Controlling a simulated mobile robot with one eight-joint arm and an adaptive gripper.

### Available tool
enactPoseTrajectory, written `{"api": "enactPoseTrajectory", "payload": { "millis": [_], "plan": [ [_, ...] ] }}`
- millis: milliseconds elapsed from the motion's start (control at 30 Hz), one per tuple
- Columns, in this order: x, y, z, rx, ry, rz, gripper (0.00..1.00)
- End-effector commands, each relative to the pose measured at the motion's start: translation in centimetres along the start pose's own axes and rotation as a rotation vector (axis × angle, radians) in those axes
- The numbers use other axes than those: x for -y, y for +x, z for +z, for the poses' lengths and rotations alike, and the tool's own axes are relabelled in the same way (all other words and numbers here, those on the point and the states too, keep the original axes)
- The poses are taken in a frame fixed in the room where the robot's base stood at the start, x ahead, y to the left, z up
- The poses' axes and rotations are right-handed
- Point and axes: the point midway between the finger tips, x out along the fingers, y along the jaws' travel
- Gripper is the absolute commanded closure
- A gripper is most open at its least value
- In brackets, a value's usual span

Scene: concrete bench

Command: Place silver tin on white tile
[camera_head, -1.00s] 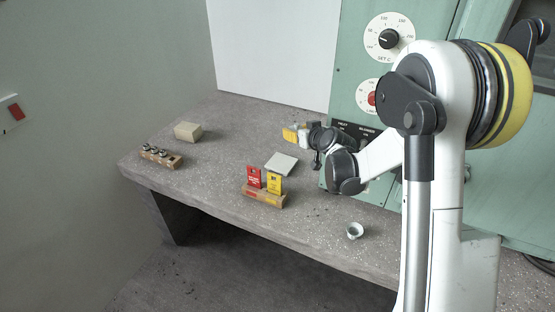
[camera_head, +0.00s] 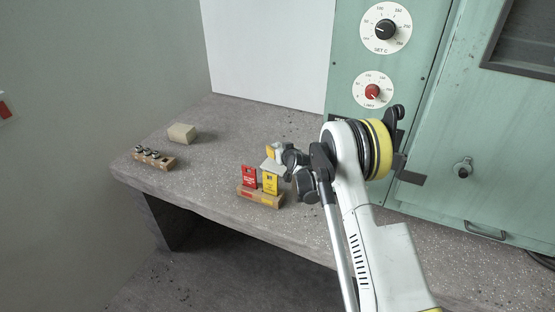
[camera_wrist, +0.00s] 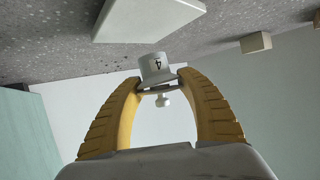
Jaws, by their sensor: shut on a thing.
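My gripper (camera_wrist: 160,85) is shut on a small pale grey tin (camera_wrist: 157,68) marked "4", with a knob on its lid. The wrist view is upside down, so the tin hangs upright. The white tile (camera_wrist: 145,18) shows beyond the tin, with a gap between them. In the head view the tile (camera_head: 268,166) is partly hidden behind the yellow card and my gripper (camera_head: 275,151). The tin looks held above or just behind the tile; the exact height is hard to tell.
A wooden stand with a red card (camera_head: 249,178) and yellow card (camera_head: 270,183) stands just in front of the tile. A wooden rack (camera_head: 166,164) with several silver knobbed pieces lies left. A beige block (camera_head: 182,134) sits behind it. A green cabinet (camera_head: 350,60) rises behind.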

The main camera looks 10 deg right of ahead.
Motion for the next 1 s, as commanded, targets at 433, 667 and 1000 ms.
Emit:
{"api": "enactPoseTrajectory", "payload": {
  "millis": [433, 667, 1000],
  "plan": [
    [-0.1, 1.2, 3.0, 0.000, 0.000, 0.000, 0.93],
    [-0.2, 1.4, 3.3, 0.000, 0.000, 0.000, 0.42],
    [-0.2, 1.3, 3.3, 0.000, 0.000, 0.000, 0.30]
  ]
}}
